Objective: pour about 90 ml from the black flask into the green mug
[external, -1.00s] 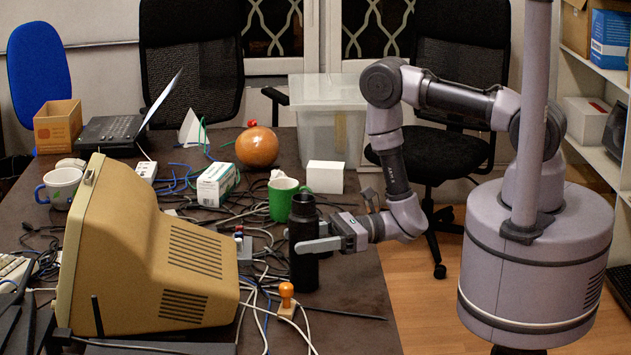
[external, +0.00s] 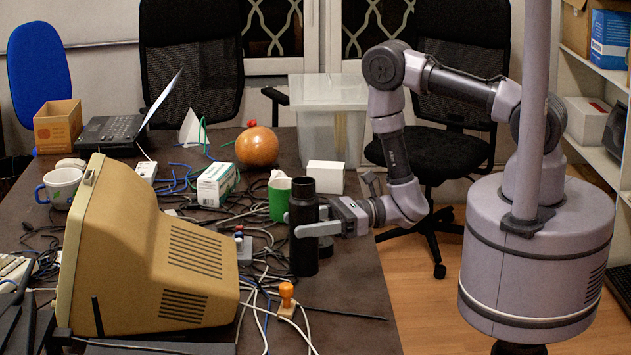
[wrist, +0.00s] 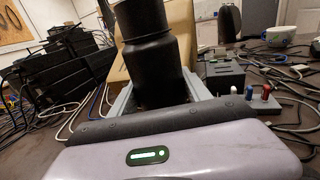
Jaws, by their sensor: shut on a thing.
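The black flask (external: 303,250) is upright near the table's right edge. My gripper (external: 304,228) is shut on it around its upper body. The flask also fills the upper middle of the wrist view (wrist: 152,62), between the two fingers. It looks raised a little, but I cannot tell for sure if its base is clear of the table. The green mug (external: 279,198) stands just behind the flask, partly hidden by it. The inside of the mug and the liquid in the flask cannot be seen.
A beige monitor (external: 150,250) stands to the left of the flask. An orange-topped stamp (external: 286,298) is in front of it. A white box (external: 325,177) and an orange ball (external: 257,147) are behind the mug. Cables (external: 235,215) cover much of the table.

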